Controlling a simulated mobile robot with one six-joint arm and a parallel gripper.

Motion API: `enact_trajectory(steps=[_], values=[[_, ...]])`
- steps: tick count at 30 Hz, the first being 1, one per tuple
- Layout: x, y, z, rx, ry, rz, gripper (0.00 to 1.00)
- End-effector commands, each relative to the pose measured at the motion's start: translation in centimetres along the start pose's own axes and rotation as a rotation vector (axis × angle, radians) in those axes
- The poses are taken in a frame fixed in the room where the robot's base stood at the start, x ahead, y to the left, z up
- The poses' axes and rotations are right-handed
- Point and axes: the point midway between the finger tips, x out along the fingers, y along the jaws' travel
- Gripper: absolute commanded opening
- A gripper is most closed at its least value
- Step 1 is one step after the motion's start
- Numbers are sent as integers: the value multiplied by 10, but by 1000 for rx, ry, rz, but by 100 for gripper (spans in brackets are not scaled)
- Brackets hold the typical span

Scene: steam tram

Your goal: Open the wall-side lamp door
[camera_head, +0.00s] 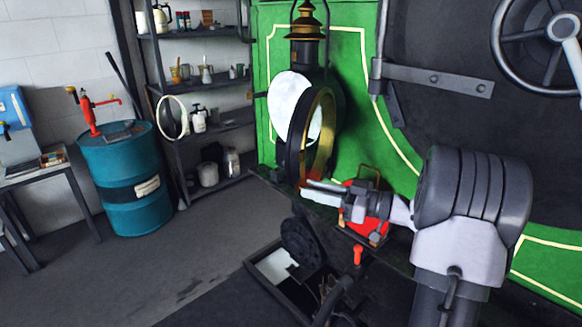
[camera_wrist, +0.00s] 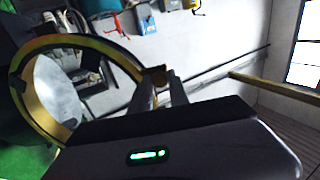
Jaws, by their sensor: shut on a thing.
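The lamp (camera_head: 305,50) has a brass chimney top and a dark body, against the green engine front. Its pale round reflector (camera_head: 288,97) shows. The lamp door (camera_head: 329,140), a brass and black ring, stands at an angle out from the lamp face, so it is partly open. The door ring also shows in the wrist view (camera_wrist: 106,47), with the pale disc seen through it. My gripper (camera_head: 306,187) is at the door's lower edge. In the wrist view, its fingers (camera_wrist: 162,82) are shut on a small brass tab at the ring's right edge.
A red object (camera_head: 378,228) lies beneath my wrist, and a red-topped lever (camera_head: 357,256) stands below. A shelf rack (camera_head: 205,130) and a blue drum (camera_head: 123,180) stand to the left. A handwheel (camera_head: 545,35) is at upper right. The floor at lower left is clear.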

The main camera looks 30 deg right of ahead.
Motion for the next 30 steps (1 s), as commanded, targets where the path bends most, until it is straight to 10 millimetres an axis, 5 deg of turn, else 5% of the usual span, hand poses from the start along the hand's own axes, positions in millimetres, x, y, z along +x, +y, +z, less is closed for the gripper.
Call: enact_trajectory(steps=[9, 25, 26, 28, 30], values=[[-34, 13, -5, -4, 3, -101, 0], [-40, 15, -2, -6, 4, -122, 0], [-40, 15, -2, -6, 4, -122, 25], [-40, 15, -2, -6, 3, -122, 39], [-40, 15, -2, -5, 3, -123, 42]])
